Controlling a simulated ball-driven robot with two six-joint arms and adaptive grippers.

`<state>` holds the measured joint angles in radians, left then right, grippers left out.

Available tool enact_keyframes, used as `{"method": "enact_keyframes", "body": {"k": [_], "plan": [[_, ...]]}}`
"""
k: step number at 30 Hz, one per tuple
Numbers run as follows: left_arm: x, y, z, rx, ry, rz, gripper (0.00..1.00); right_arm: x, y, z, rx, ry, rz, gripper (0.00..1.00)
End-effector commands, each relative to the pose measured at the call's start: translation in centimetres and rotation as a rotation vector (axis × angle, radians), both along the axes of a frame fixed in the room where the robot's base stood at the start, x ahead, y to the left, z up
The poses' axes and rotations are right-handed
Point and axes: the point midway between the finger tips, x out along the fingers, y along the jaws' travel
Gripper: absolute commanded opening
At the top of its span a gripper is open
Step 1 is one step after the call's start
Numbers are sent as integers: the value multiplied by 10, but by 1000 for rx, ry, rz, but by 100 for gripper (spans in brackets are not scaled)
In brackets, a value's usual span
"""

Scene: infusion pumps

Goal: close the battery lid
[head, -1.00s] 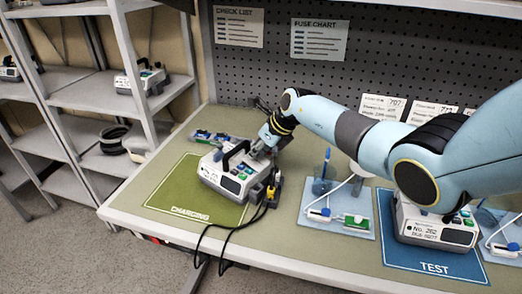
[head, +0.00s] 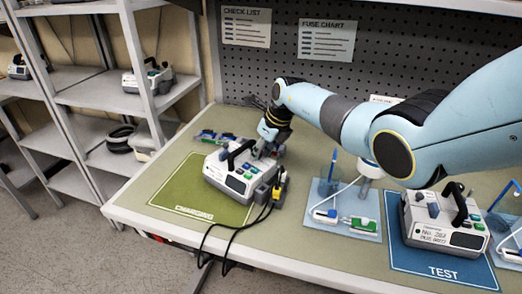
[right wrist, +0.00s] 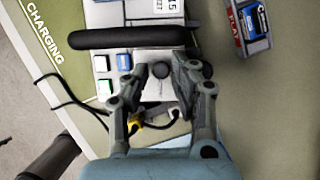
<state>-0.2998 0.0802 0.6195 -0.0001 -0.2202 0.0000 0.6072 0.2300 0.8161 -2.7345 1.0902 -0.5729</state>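A white and grey infusion pump (head: 230,178) with a black carry handle stands on the green charging mat (head: 172,202) in the head view. It also shows in the right wrist view (right wrist: 102,64), with its handle across the top and colored buttons on the left. My right gripper (head: 262,150) is at the pump's back right corner. I cannot make out the battery lid clearly. My left gripper is not in view.
Black cables with a yellow plug (head: 279,186) hang at the pump's right side and over the table's front edge. A second pump (head: 440,222) stands on the blue test mat (head: 420,262). A blue tray (head: 345,226) lies between. A battery (right wrist: 256,20) sits in a holder behind.

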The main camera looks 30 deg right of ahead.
Motion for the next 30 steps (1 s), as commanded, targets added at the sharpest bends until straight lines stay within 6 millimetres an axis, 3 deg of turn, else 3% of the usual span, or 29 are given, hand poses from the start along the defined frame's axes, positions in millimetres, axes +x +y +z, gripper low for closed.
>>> {"method": "enact_keyframes", "body": {"k": [3, 14, 21, 30], "plan": [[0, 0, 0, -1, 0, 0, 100, 0, 0, 0, 0, 0, 0, 42], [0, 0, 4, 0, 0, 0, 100, -3, -1, 1, 10, -30, 0, 42], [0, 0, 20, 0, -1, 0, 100, -16, -7, 8, 87, -243, -2, 42], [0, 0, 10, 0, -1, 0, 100, -28, -11, 8, 183, -512, 0, 42]]}}
